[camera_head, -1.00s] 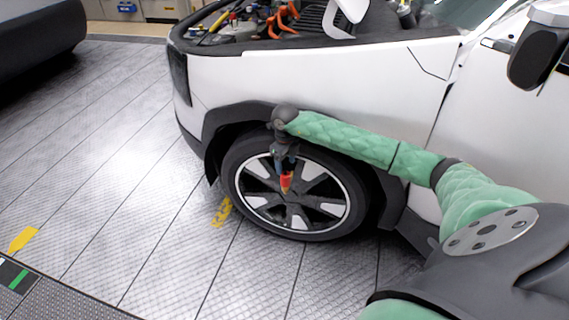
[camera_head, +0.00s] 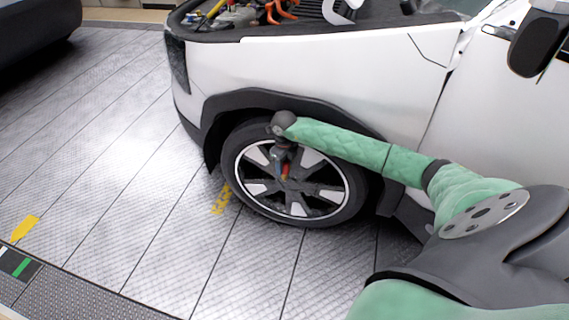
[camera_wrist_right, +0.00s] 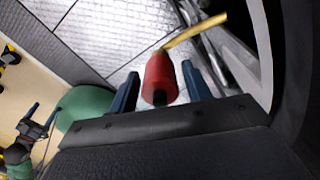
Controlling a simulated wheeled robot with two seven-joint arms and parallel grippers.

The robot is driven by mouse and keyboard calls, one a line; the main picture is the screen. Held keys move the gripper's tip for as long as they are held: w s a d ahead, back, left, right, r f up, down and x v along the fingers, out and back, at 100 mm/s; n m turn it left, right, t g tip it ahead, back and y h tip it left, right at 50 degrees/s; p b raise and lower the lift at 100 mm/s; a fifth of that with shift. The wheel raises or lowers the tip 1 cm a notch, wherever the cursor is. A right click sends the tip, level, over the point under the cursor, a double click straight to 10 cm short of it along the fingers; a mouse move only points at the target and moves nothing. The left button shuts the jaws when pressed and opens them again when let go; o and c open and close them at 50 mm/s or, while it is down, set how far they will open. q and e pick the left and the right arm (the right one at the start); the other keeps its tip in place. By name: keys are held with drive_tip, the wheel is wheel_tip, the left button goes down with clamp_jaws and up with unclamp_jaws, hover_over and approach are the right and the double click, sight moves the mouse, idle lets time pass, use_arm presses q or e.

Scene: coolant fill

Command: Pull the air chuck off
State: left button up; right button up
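The air chuck (camera_wrist_right: 161,78) is a red cylinder with a black near end, and a yellow hose or stem (camera_wrist_right: 195,32) runs from its far end to the upper right.
The white car (camera_head: 320,80) stands close behind my right arm, its wheel arch just above the gripper. The open engine bay (camera_head: 265,18) is at the top. The patterned floor (camera_head: 130,170) left of the wheel is clear.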

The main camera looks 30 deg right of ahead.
drive_tip(key=c, duration=0.7)
drive_tip(key=shift+o, duration=1.3)
drive_tip(key=shift+c, duration=0.5)
drive_tip(key=shift+r, duration=0.25)
drive_tip(key=shift+r, duration=0.15)
drive_tip(key=shift+r+p, duration=1.35)
drive_tip(key=shift+r, duration=1)
